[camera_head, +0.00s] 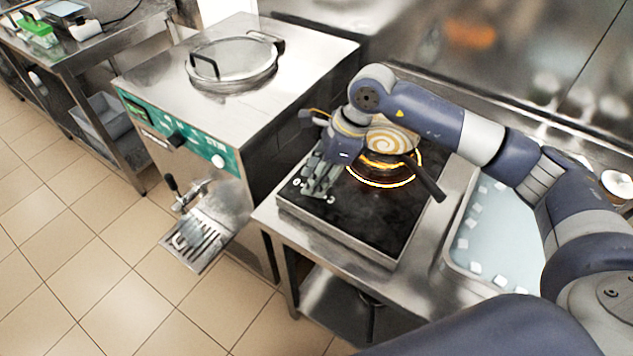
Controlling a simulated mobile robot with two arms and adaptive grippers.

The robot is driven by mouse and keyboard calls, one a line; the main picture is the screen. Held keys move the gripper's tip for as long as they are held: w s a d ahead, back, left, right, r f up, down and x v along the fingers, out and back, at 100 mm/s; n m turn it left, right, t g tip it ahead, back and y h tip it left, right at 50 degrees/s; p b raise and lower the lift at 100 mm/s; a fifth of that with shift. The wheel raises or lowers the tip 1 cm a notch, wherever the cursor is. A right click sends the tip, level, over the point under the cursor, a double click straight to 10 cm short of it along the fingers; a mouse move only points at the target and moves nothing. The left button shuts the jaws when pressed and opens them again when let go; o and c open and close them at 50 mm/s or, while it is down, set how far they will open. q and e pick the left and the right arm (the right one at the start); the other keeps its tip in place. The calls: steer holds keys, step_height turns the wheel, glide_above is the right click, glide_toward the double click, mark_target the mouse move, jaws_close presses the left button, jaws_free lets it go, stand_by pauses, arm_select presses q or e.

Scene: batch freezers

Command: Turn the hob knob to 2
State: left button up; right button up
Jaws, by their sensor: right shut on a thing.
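The hob (370,225) is a black-topped slab on a steel table, with an orange glowing ring under a pan (388,142) of pale swirled content. My right gripper (318,192) reaches down over the hob's front left corner, where white number marks show. It is shut on the hob knob, which the fingers hide. Its setting cannot be read. My left gripper is not in view.
A steel batch freezer (235,75) with a green panel and spout stands left of the hob. The pan's dark handle (431,183) points to the front right. A tray (490,240) of pale blue liquid with white cubes lies at the right.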

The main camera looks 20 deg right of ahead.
steer(key=m+b, duration=0.1)
steer(key=m+t+b, duration=0.1)
steer(key=m+b, duration=0.1)
steer(key=shift+s+a+f+m+h, duration=0.1)
steer(key=shift+f+m+h, duration=0.2)
steer(key=shift+m, duration=0.1)
steer(key=m+t+h+b, duration=0.1)
steer(key=m+b, duration=0.2)
steer(key=shift+a+m, duration=0.1)
steer(key=shift+m, duration=0.2)
steer(key=m+t+h+b, duration=0.1)
steer(key=m+b, duration=0.1)
steer(key=m, duration=0.1)
steer(key=shift+s+r+b, duration=0.1)
steer(key=shift+r+b, duration=0.05)
steer(key=shift+b, duration=0.25)
steer(key=shift+r+m+h+b, duration=0.15)
steer(key=shift+m+h+b, duration=0.45)
steer(key=shift+m, duration=0.6)
steer(key=o, duration=1)
steer(key=shift+o, duration=0.2)
